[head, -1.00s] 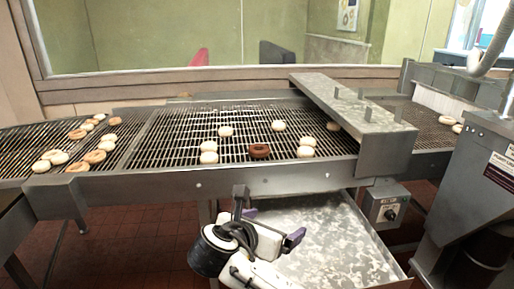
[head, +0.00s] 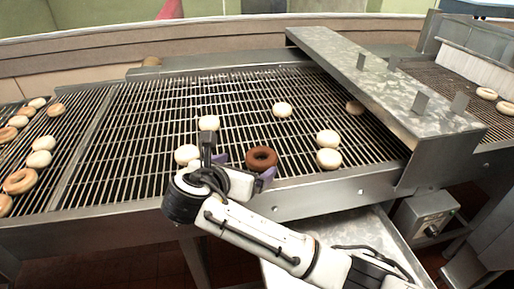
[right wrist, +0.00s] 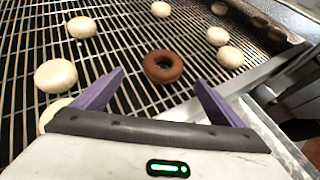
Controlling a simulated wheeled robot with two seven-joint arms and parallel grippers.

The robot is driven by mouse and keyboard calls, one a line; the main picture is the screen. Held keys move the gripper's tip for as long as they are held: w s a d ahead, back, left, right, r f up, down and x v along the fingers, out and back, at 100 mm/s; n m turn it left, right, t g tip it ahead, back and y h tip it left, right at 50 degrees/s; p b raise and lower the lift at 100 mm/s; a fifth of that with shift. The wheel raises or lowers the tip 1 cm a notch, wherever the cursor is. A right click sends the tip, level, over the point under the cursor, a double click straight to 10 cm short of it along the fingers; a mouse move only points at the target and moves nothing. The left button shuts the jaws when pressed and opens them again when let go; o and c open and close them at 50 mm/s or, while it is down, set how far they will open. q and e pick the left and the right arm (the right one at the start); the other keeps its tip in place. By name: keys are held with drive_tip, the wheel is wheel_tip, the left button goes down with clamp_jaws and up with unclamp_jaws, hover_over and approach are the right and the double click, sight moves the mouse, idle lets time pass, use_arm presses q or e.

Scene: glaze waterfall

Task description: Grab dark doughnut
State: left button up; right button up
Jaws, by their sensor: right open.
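The dark brown doughnut (head: 261,156) lies flat on the wire conveyor near its front rail, among pale doughnuts. In the right wrist view the dark doughnut (right wrist: 171,66) sits ahead of the fingers, roughly between their lines and clear of both. My right gripper (head: 243,172) is open and empty just on the near left side of it, over the front of the conveyor. Its purple fingers (right wrist: 162,88) are spread wide in the right wrist view. My left gripper is not in view.
Pale doughnuts lie close by: one left of the gripper (head: 187,154), others at right (head: 328,158) and behind (head: 282,110). The metal front rail (head: 330,187) runs below my right gripper. A raised metal bridge (head: 385,85) crosses the conveyor at right.

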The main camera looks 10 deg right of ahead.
sight(263, 157)
drive_tip(key=shift+d+x, duration=0.2)
drive_tip(key=shift+x, duration=3.95)
drive_tip(key=shift+s+d+r, duration=0.1)
drive_tip(key=shift+d, duration=0.1)
drive_tip(key=c, duration=1.1)
